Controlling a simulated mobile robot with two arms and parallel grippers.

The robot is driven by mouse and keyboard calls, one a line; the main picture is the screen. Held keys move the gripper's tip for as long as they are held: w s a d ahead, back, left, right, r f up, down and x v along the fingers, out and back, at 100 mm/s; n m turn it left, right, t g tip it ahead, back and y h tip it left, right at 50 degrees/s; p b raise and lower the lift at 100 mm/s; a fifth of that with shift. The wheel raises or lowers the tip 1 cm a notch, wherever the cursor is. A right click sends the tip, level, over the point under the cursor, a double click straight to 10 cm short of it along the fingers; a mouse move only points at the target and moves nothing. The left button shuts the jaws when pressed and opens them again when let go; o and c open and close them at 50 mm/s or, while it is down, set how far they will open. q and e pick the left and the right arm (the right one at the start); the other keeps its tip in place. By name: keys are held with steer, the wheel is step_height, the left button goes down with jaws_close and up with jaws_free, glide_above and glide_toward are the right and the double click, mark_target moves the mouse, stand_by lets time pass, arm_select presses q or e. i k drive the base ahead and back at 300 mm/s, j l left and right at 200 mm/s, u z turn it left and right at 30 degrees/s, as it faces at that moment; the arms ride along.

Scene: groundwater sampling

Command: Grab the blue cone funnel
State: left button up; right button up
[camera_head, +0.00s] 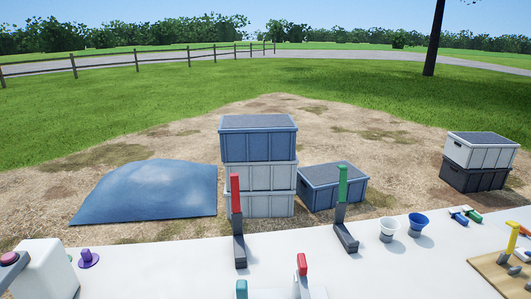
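The blue cone funnel (418,222) stands upright on the white table, right of centre near its back edge. Its wide mouth faces up and its narrow lower end is grey. A similar white funnel (388,228) stands just to its left, with a small gap between them. Neither of my grippers shows in the head view, and nothing is touching the blue funnel.
The white table (195,255) has a red-handled stand (237,220) and a green-handled stand (343,210) left of the funnels. Small blue and green-ended items (463,215) lie to the right. A tan board (492,270) with a yellow-handled tool is at front right. Stacked crates (258,175) stand beyond.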

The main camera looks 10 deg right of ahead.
mark_target(417, 221)
steer(key=z, duration=1.45)
steer(key=l+u, duration=0.25)
steer(key=l, duration=1.8)
